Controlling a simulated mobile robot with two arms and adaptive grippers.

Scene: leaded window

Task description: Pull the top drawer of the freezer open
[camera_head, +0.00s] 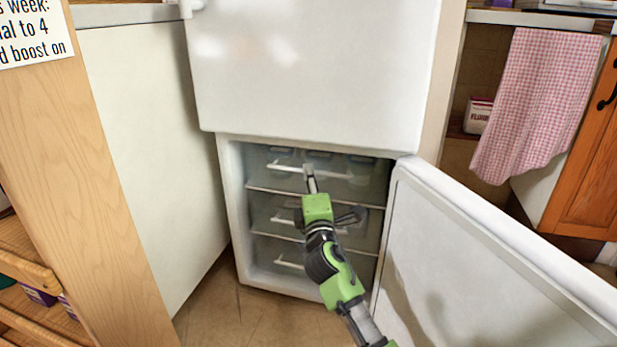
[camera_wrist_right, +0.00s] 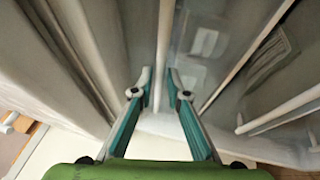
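The freezer's top drawer (camera_head: 350,184) is a translucent grey front with a white bar handle (camera_head: 284,167), behind the open lower door. It looks closed, in line with the drawers below. My right gripper (camera_head: 311,180) is at the middle of that handle and hides part of it. In the right wrist view the two fingers of my right gripper (camera_wrist_right: 160,88) stand apart, with a pale bar, seemingly the handle (camera_wrist_right: 164,45), running between their tips. I cannot tell whether they touch it. My left gripper is not in view.
The freezer door (camera_head: 480,260) stands open to the right of the drawers. Two lower drawers (camera_head: 285,217) sit beneath the top one. A white cabinet side (camera_head: 150,150) stands at the left. A checked towel (camera_head: 540,100) hangs at the right. Some floor (camera_head: 260,318) is clear in front.

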